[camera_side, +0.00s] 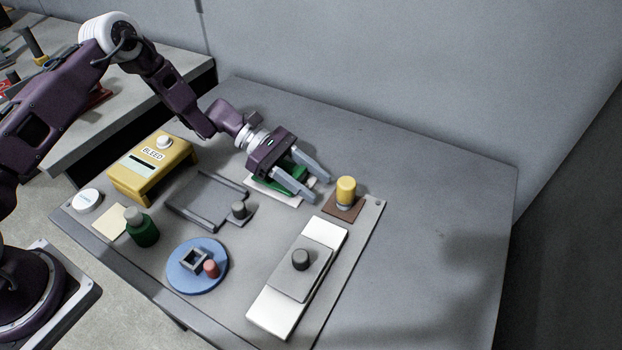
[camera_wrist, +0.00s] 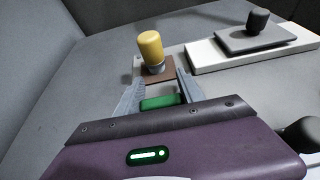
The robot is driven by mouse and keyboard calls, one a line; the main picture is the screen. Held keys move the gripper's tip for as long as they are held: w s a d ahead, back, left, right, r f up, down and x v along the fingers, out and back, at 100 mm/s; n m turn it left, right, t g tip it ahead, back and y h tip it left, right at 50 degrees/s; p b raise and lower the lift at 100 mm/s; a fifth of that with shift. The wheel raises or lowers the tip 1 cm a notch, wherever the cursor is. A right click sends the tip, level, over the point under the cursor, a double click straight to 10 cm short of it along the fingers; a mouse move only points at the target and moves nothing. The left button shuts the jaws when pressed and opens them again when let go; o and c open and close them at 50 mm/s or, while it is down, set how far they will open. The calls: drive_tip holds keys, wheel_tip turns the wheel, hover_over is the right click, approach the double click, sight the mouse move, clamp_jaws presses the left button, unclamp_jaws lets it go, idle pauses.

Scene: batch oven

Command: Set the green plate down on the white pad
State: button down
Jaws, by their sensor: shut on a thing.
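My gripper (camera_side: 317,189) is shut on the green plate (camera_side: 291,170), near the back of the table. In the wrist view the plate's green top (camera_wrist: 160,102) shows between the two grey fingers, near their base. The white pad (camera_side: 262,188) lies under the gripper, with its edges showing on both sides of the fingers. The plate is over the pad, and the fingers and palm hide much of both. I cannot tell whether the plate touches the pad.
A yellow-topped knob (camera_side: 346,190) on a brown square stands just beyond the fingertips. A long white block with a grey slider (camera_side: 297,278) lies in front. A grey frame (camera_side: 196,207), a yellow BLEED stand (camera_side: 150,177) and a blue disc (camera_side: 184,281) are to the left. The table's right side is clear.

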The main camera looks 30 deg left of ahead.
sight(284, 163)
drive_tip(key=shift+f, duration=0.3)
drive_tip(key=c, duration=0.6)
unclamp_jaws()
drive_tip(key=shift+c, duration=0.2)
drive_tip(key=v, duration=0.7)
drive_tip(key=shift+a, duration=0.1)
